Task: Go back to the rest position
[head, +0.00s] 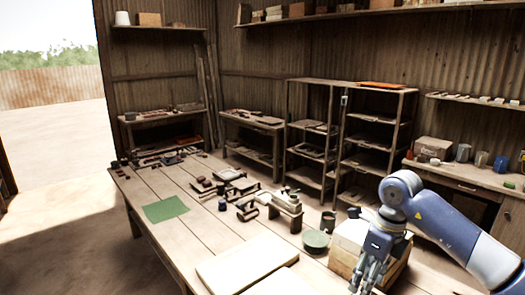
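My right arm comes in from the lower right, and its gripper (368,275) hangs fingers down in front of a pale wooden box or block (347,245) at the near right of the workbench. The fingers are small and seen at an angle, so I cannot tell if they are open or shut. I see no object between them. Whether the gripper touches the block is not clear. My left gripper is not in view.
A long wooden workbench (185,230) holds a green mat (166,209), pale boards (245,262), a round green container (315,240), a small wooden stand (286,212) and several tools. Shelves (310,150) and a side counter (465,182) line the walls. Open floor lies left.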

